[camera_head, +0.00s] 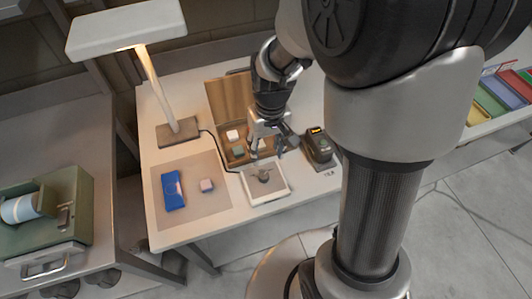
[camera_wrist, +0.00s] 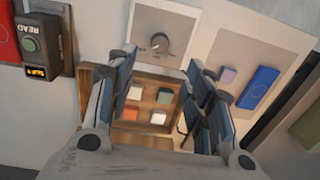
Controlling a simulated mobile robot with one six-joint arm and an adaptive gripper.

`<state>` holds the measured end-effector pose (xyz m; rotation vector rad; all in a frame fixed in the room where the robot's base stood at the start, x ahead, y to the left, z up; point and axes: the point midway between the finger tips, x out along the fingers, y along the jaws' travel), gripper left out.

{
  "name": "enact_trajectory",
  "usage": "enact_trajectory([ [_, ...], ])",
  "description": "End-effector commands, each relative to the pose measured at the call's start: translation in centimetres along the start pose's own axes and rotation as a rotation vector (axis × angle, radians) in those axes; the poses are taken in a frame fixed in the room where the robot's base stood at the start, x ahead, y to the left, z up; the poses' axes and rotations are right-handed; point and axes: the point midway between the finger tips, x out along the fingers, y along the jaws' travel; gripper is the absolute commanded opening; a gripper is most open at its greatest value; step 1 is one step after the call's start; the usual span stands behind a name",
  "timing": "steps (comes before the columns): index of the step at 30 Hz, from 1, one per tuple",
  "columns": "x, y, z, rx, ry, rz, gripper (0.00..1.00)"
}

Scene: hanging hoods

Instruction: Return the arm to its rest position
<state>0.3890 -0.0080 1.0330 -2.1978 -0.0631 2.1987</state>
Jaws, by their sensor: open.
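A white pad (camera_head: 281,194) bears a small grey object. A dark device (camera_head: 318,147) with a lit display stands right of it. A grey mat (camera_head: 213,216) holds a blue packet (camera_head: 172,190) and a pinkish block (camera_head: 206,185). A lamp (camera_head: 160,85) rises at the left.

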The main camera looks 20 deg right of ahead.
Motion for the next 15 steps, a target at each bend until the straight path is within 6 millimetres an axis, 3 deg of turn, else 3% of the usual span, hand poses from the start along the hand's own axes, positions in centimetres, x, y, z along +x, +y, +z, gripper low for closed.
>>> enact_trajectory([
  [15, -0.26, -0.03, 0.05, -0.001, 0.005, 0.001, 0.47],
])
